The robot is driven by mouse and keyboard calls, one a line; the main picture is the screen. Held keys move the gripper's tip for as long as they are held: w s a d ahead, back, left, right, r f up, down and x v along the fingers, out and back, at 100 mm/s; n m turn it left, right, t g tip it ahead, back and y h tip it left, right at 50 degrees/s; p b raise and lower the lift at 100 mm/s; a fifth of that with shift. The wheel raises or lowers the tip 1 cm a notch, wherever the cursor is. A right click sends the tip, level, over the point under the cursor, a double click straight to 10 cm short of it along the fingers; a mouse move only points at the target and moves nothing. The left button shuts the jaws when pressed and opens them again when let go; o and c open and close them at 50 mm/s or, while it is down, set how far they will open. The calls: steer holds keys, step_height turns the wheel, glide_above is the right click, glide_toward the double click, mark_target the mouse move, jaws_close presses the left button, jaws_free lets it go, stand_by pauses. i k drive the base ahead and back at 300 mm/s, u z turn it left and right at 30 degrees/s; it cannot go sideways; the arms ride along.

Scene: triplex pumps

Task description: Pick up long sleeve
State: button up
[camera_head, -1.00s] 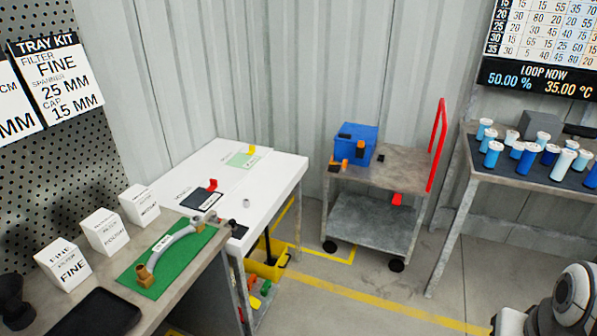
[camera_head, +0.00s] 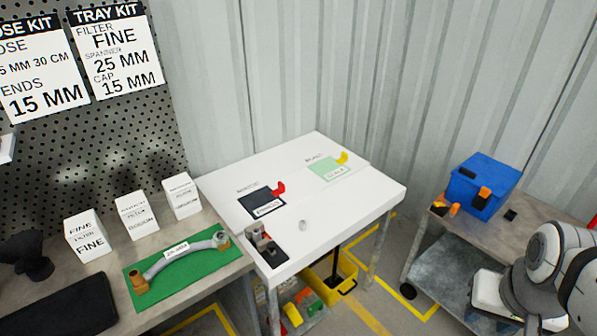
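No item in view can be made out for certain as the long sleeve. A dark block with grey metal parts (camera_head: 265,246) sits at the table's near left edge. My arm's white and grey links show at the lower right, in front of the cart. My gripper is not in view.
A blue box (camera_head: 480,186) sits on the cart (camera_head: 452,236). A yellow bin (camera_head: 330,283) is under the white table.

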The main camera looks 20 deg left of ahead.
mark_target(256, 236)
steer(key=u, duration=0.75)
steer(key=i, duration=1)
steer(key=u, duration=0.8)
steer(key=k, duration=0.65)
steer(key=u, duration=0.1)
steer(key=i, duration=0.75)
steer(key=z, duration=0.1)
